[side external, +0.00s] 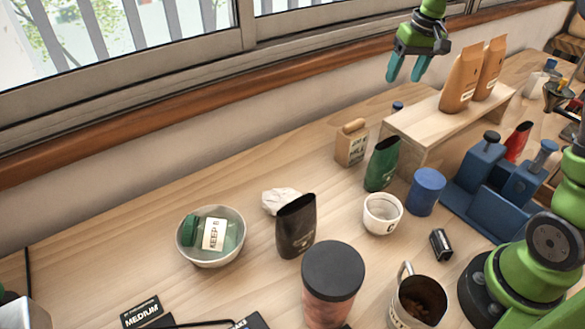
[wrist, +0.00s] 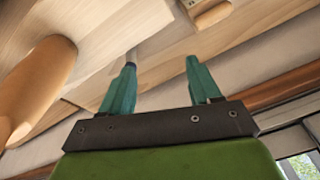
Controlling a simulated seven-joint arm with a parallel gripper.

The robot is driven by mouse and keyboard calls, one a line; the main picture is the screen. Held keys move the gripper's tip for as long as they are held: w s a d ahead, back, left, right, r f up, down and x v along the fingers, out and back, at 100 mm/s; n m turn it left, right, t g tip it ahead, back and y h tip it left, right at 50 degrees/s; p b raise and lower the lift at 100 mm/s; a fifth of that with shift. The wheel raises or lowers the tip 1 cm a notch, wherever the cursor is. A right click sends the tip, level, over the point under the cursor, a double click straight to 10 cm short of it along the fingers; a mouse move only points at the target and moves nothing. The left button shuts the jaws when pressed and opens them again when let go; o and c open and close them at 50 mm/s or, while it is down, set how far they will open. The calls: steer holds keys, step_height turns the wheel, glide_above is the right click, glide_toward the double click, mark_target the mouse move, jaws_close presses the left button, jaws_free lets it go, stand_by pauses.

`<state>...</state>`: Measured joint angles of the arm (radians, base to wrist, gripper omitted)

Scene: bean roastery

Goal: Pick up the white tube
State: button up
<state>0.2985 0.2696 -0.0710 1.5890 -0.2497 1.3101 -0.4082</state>
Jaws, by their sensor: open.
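My gripper (side external: 406,72) is open and empty, high above the table's window side, to the left of the brown bags. In the wrist view its teal fingertips (wrist: 161,64) point away from the camera with a gap between them. A narrow pale tube with a dark blue end (wrist: 131,58) shows just beyond the left fingertip; it looks like the white tube. In the side view only a small blue cap (side external: 397,106) shows behind the wooden riser's left corner, probably the same thing. Its body is mostly hidden there. The gripper is well above it, apart.
The wooden riser (side external: 410,131) carries two brown bags (side external: 462,80). The window wall (side external: 200,148) closes off the back. Bare table lies left of the carton.

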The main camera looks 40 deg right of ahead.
steer(key=n+g, duration=0.2)
glide_above(398, 104)
steer(key=s, duration=0.1)
step_height(398, 104, down, 4)
step_height(398, 104, up, 2)
steer(key=w+n, duration=0.1)
steer(key=n, duration=0.1)
steer(key=shift+n, duration=0.3)
step_height(398, 104, down, 16)
steer(key=shift+w+d+f, duration=0.1)
steer(key=shift+c, duration=0.3)
steer(key=c, duration=1)
